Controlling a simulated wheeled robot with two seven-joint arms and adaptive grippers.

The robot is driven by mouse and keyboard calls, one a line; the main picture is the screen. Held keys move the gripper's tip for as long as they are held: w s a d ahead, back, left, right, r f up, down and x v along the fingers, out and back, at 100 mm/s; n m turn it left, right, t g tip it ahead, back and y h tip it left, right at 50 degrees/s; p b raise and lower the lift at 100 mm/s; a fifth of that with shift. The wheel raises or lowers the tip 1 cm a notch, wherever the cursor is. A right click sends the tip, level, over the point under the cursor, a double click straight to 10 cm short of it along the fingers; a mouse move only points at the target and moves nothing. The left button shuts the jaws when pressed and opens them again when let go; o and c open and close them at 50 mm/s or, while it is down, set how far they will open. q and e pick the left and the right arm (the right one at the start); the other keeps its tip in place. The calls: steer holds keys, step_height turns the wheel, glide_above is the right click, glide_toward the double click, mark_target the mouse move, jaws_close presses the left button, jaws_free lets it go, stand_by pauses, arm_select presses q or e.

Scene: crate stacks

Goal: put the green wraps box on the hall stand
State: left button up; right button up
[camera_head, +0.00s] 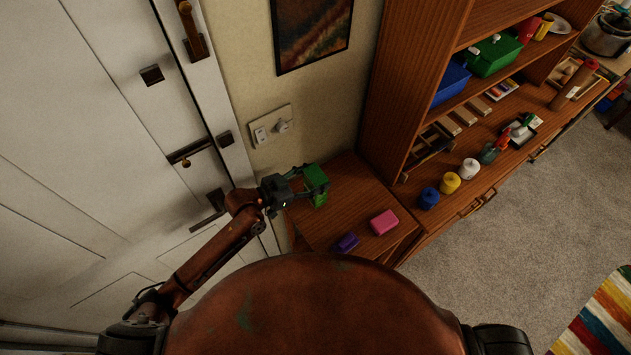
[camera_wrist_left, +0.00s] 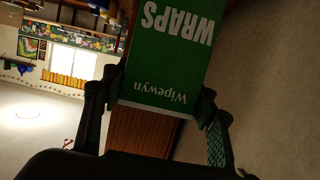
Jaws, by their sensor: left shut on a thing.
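The green wraps box (camera_head: 316,185) is between the fingers of my left gripper (camera_head: 304,187), which is shut on it. The box also fills the upper middle of the left wrist view (camera_wrist_left: 165,60), with its lettering upside down; the fingers of the left gripper (camera_wrist_left: 160,105) press on its two sides. In the head view the box is over the back left part of a low wooden stand (camera_head: 350,196) beside the door. I cannot tell whether it touches the top. My right gripper is not in view.
A pink box (camera_head: 384,222) and a purple box (camera_head: 346,243) lie on the front of the low stand. A tall wooden shelf unit (camera_head: 405,90) stands to its right, with blue (camera_head: 429,198), yellow (camera_head: 450,182) and white (camera_head: 469,168) jars. The stand's middle is clear.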

mark_target(309, 185)
arm_select(q)
step_height(309, 185, down, 3)
steer(key=shift+r+p, duration=0.2)
steer(key=shift+p, duration=0.1)
steer(key=shift+f, duration=0.1)
steer(key=shift+f, duration=0.15)
steer(key=o, duration=1.6)
steer(key=shift+s, duration=0.1)
